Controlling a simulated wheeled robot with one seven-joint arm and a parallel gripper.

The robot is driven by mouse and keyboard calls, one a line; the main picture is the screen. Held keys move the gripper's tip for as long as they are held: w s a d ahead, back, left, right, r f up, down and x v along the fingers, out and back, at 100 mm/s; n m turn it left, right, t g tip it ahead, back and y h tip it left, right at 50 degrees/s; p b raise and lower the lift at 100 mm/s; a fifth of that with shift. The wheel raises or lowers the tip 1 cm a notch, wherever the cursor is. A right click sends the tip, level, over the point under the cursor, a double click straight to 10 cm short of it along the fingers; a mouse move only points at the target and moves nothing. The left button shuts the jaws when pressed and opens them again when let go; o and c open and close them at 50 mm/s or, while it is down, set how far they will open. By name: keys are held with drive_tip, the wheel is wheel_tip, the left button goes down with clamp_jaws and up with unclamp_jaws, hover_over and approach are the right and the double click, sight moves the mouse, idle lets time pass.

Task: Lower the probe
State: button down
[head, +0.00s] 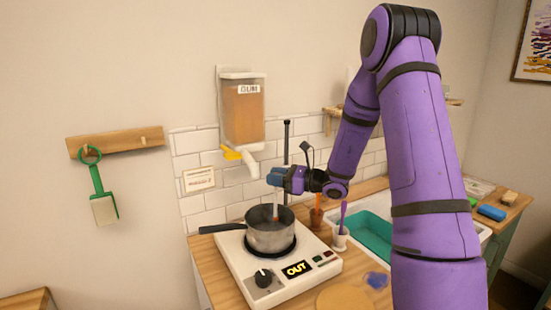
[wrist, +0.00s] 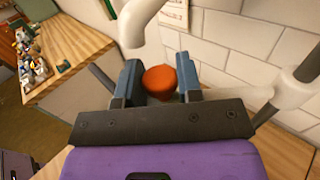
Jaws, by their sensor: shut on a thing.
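My gripper (head: 273,180) is above the pot, its blue fingers closed around a slim upright piece that I take for the probe (head: 276,211). In the wrist view its round orange top (wrist: 159,79) sits between the fingers of my gripper (wrist: 160,85). The probe's lower part points down at the mouth of the steel pot (head: 270,236); I cannot tell whether its tip touches the contents. A dark upright rod (head: 287,135) stands behind my gripper.
A dispenser (head: 243,115) hangs on the wall, its white spout (wrist: 136,20) close to my gripper. Cups with an orange stick (head: 318,216) and a purple stick (head: 341,240) stand right of the pot. A sink with a green tray (head: 365,238) lies beyond.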

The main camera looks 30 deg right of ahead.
drive_tip(key=shift+f, duration=1.75)
drive_tip(key=shift+s, duration=0.1)
drive_tip(key=c, duration=0.8)
unclamp_jaws()
drive_tip(key=v, duration=1)
drive_tip(key=shift+s+d+r, duration=0.15)
drive_tip(key=shift+s+r, duration=0.05)
drive_tip(key=shift+s, duration=0.1)
